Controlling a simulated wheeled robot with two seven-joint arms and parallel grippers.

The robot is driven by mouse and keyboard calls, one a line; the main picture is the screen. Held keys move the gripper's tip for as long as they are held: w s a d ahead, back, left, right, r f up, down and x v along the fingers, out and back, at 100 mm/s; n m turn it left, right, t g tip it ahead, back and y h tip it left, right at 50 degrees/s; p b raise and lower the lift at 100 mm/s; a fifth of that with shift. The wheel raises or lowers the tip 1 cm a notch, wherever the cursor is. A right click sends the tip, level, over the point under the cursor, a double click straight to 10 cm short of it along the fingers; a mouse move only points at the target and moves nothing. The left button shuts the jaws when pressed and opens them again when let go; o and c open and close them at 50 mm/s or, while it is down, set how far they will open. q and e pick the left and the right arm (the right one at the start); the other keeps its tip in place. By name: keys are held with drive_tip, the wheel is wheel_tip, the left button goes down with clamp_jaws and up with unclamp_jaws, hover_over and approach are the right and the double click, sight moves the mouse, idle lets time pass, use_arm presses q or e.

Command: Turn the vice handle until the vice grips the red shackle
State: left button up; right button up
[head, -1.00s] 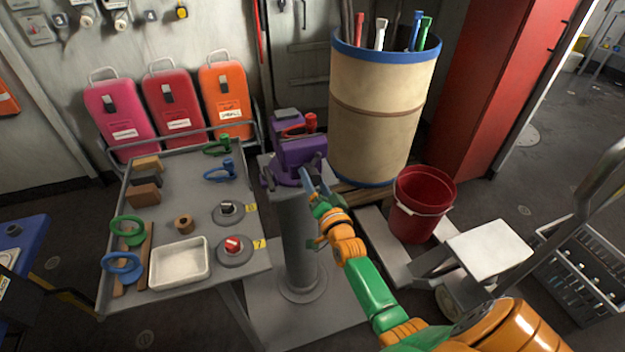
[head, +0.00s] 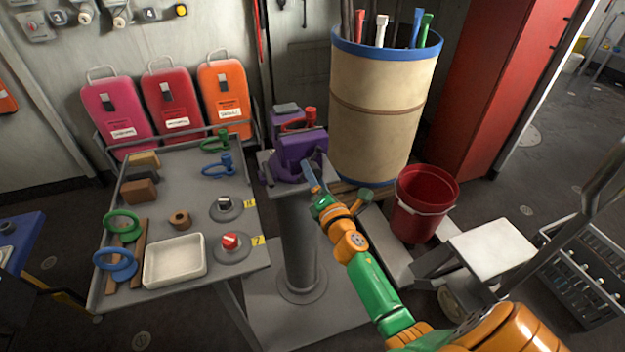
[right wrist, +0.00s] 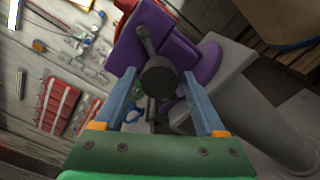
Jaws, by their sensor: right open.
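The purple vice (head: 297,150) stands on a grey pedestal in the middle of the head view. The red shackle (head: 308,115) sits at the top of the vice, upper part showing; whether the jaws touch it I cannot tell. My right gripper (head: 309,176) is at the vice's near side, fingers pointing at it. In the right wrist view the vice handle (right wrist: 145,39) is a dark bar with a round hub (right wrist: 159,75). The open right gripper (right wrist: 159,84) has one blue finger on each side of the hub; contact is unclear. My left gripper is out of view.
A grey table (head: 190,215) with a white tray (head: 175,261), shackles and blocks stands left of the pedestal. A tan drum (head: 383,110) and a red bucket (head: 424,203) stand to the right. A white-topped step (head: 492,252) is near my right arm.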

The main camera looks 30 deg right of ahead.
drive_tip(key=n+p, duration=0.2)
drive_tip(key=n, duration=0.6)
drive_tip(key=n+p, duration=0.2)
drive_tip(key=n, duration=0.6)
drive_tip(key=r+n+p, duration=0.1)
drive_tip(key=n, duration=0.7)
drive_tip(key=shift+p, duration=0.4)
drive_tip(key=shift+f+n, duration=0.5)
drive_tip(key=shift+n, duration=0.7)
